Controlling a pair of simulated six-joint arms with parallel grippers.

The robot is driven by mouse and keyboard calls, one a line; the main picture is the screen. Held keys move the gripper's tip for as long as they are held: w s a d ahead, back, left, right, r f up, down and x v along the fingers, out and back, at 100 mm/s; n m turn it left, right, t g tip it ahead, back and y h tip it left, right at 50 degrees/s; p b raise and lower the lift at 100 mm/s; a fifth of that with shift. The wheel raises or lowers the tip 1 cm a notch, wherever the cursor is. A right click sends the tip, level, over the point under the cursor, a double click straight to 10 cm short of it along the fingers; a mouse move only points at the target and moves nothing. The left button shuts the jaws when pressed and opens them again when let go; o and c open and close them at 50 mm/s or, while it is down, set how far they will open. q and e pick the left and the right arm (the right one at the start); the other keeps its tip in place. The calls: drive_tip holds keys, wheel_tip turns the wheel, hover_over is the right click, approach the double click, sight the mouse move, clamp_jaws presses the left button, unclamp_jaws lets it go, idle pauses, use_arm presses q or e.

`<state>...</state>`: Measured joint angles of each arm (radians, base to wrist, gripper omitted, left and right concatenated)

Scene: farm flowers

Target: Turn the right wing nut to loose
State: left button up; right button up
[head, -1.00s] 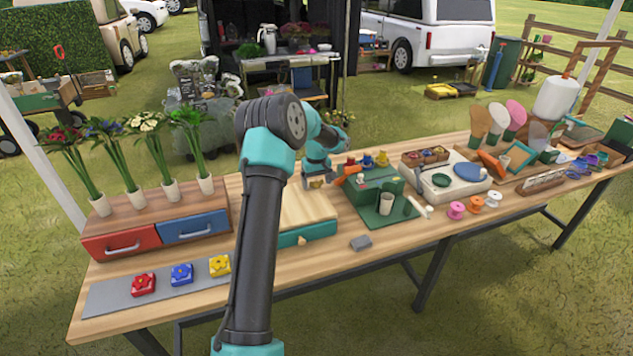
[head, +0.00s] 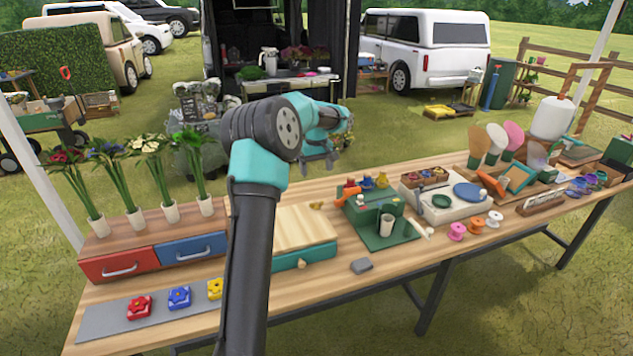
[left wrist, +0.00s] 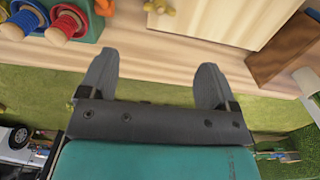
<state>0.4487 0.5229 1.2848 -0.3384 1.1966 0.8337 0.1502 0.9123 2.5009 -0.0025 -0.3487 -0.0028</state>
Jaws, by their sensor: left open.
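A small brass wing nut (head: 316,205) sits at the back right of the pale wooden press board (head: 300,226). In the left wrist view the brass wing nut (left wrist: 160,8) shows at the top edge, partly cut off, beyond my fingertips. Which way its wings point is hard to tell. My left gripper (head: 320,164) hangs in the air above and behind the board, apart from the nut. In the left wrist view my left gripper (left wrist: 154,75) is open with nothing between its fingers. My left arm hides the board's left part. My right gripper is not in view.
A red and blue drawer box (head: 155,250) with potted flowers stands left of my arm. A green stand (head: 385,225) with a cup and colored spools is just right of the board. A grey block (head: 361,266) lies in front. Air above the board is free.

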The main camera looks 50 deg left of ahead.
use_arm(q)
drive_tip(key=shift+r, duration=1.4)
